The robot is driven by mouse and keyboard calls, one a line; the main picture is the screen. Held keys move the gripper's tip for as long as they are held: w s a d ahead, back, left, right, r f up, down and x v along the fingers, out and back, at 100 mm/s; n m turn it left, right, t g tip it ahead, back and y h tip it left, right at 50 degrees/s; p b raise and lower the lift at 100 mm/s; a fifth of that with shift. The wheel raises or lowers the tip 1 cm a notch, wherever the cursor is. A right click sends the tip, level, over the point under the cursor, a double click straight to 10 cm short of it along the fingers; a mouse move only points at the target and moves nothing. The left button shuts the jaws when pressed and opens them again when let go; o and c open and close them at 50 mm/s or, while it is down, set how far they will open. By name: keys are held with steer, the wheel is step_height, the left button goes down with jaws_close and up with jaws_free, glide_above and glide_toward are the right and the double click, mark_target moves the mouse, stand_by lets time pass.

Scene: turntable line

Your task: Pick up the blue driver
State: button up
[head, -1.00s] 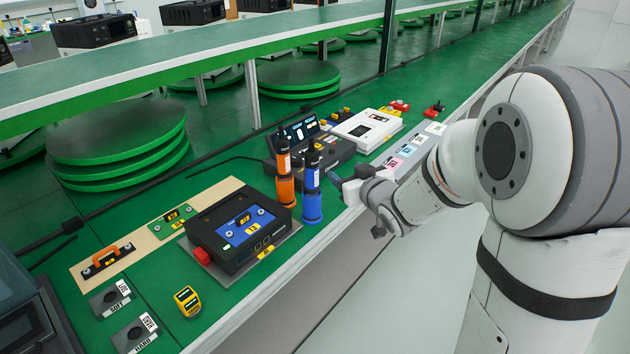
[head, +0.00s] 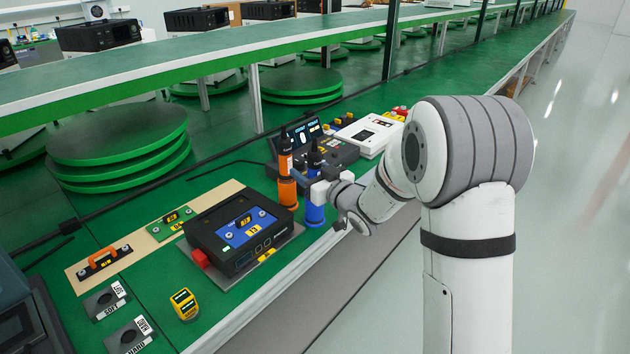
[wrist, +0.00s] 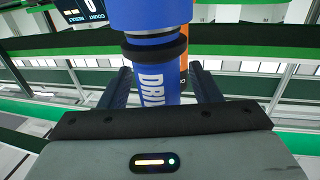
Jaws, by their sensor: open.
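The blue driver (head: 314,202) stands upright on the green bench near its front edge. Its black upper end shows above my gripper (head: 322,188), which covers part of its middle in the head view. In the wrist view the blue driver (wrist: 152,50) stands between the two dark fingers of my gripper (wrist: 160,85), which are open with one on each side. Whether a finger touches it I cannot tell.
An orange driver (head: 287,187) stands just left of the blue one and shows behind it in the wrist view. A black device (head: 215,257) with a blue panel lies at front left. A console (head: 345,152) and white box (head: 372,135) stand behind.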

steer(key=shift+c, duration=0.3)
steer(key=shift+w+r, duration=0.1)
jaws_close()
